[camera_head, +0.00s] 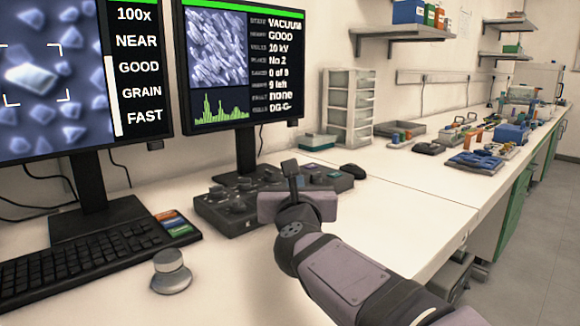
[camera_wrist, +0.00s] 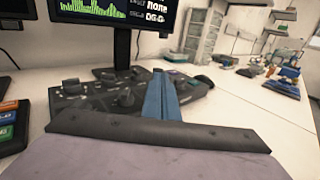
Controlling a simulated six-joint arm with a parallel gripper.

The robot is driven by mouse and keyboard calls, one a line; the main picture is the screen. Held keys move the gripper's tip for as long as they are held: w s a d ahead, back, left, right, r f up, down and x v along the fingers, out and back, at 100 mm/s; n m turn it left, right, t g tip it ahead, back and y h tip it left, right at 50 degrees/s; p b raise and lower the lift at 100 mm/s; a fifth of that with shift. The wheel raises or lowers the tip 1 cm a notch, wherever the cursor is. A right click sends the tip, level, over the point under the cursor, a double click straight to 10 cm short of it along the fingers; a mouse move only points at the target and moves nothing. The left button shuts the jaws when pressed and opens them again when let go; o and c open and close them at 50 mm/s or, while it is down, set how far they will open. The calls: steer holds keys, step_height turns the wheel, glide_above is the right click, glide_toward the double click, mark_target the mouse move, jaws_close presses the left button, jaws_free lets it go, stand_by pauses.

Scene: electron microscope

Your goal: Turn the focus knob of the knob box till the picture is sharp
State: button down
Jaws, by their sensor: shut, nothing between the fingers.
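The dark knob box (camera_head: 222,218) lies on the white desk below the right monitor. It bears several dark knobs, and one knob (camera_wrist: 126,97) stands just left of my fingers in the wrist view. I cannot tell which is the focus knob. My gripper (camera_head: 290,168) is shut and empty, above the box and hiding part of it. Its blue-grey fingers (camera_wrist: 159,88) show in the wrist view; no contact with a knob is visible. The left monitor (camera_head: 52,85) shows a bluish, soft-edged picture of pale grains, one framed by corner brackets, beside the words "NEAR" and "GOOD".
The right monitor (camera_head: 240,62) shows a grey picture, a green graph and status text. A keyboard (camera_head: 80,258), a silver round piece (camera_head: 171,272) and coloured blocks (camera_head: 174,223) are at left.

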step_height(320, 180, up, 15)
steer(key=w+a+n+g+p, duration=0.15)
steer(key=g+p, duration=0.35)
steer(key=p, duration=3.3)
steer(key=s+f+m+g+p, duration=0.2)
steer(key=s+f+g+p, duration=0.3)
steer(key=f, duration=0.6)
steer(key=shift+n+t+h, duration=0.25)
steer(key=shift+t+h, duration=0.05)
steer(key=shift+t, duration=0.4)
steer(key=x, duration=0.3)
steer(key=b+x, duration=0.1)
steer(key=x, duration=0.2)
steer(key=b+x, duration=0.1)
steer(key=x, duration=0.2)
steer(key=shift+s+d+f, duration=0.35)
steer(key=shift+d, duration=0.05)
steer(key=shift+w+a+r+p, duration=0.1)
steer(key=shift+w+r+p, duration=0.05)
steer(key=shift+w+p, duration=0.65)
steer(key=shift+w+a+p, duration=0.1)
steer(key=shift+w+p, duration=0.45)
steer(key=shift+w, duration=0.7)
steer(key=shift+w, duration=0.1)
